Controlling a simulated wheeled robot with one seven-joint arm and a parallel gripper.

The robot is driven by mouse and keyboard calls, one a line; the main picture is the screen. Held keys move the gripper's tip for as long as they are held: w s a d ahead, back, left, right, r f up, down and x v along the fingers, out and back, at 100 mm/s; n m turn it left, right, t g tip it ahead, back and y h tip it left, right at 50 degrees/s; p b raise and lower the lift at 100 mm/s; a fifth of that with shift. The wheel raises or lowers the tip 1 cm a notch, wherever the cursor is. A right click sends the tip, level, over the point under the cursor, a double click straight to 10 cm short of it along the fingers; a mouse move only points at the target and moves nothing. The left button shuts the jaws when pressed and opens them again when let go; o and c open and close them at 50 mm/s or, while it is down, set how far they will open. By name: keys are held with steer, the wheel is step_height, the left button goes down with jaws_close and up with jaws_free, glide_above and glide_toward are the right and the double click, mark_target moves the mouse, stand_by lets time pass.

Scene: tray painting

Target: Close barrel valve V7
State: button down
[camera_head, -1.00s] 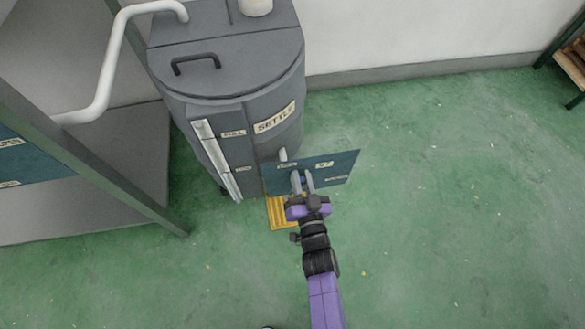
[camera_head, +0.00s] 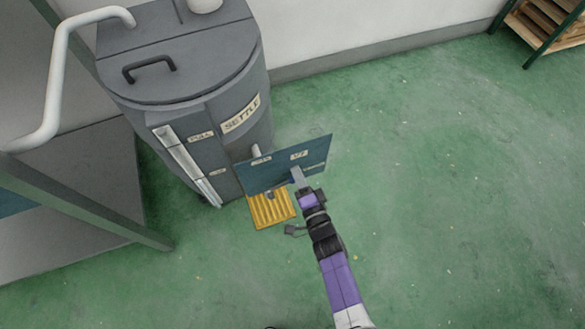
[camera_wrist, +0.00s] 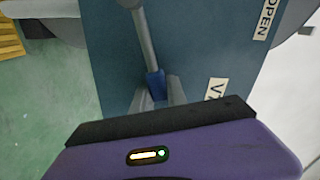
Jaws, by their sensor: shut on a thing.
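The valve V7 panel (camera_head: 258,176) is a teal plate standing low beside the grey barrel marked SETTLE (camera_head: 180,75). Its V7 label (camera_head: 299,154) shows in the head view and partly in the wrist view. In the wrist view, the grey valve lever (camera_wrist: 141,35) crosses the plate and ends in a blue grip (camera_wrist: 155,85). An OPEN label (camera_wrist: 265,18) is at upper right there. My gripper (camera_wrist: 157,97) is shut on the blue grip, one finger on each side. In the head view, my gripper (camera_head: 298,176) is at the plate's front, and the lever is mostly hidden.
A yellow ribbed floor plate (camera_head: 271,210) lies below the panel. A grey frame with a shelf (camera_head: 85,180) and a white pipe (camera_head: 55,85) stand at left. A wooden rack (camera_head: 548,25) is at upper right. Green floor right of my arm is clear.

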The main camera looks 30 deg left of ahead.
steer(key=shift+w+d+f+m+b, duration=0.1)
steer(key=shift+f+m+b, duration=0.75)
steer(key=shift+f+m, duration=0.65)
steer(key=c, duration=1.3)
jaws_free()
steer(key=shift+r, duration=0.1)
steer(key=shift+p+v, duration=2.05)
steer(key=shift+v, duration=1.85)
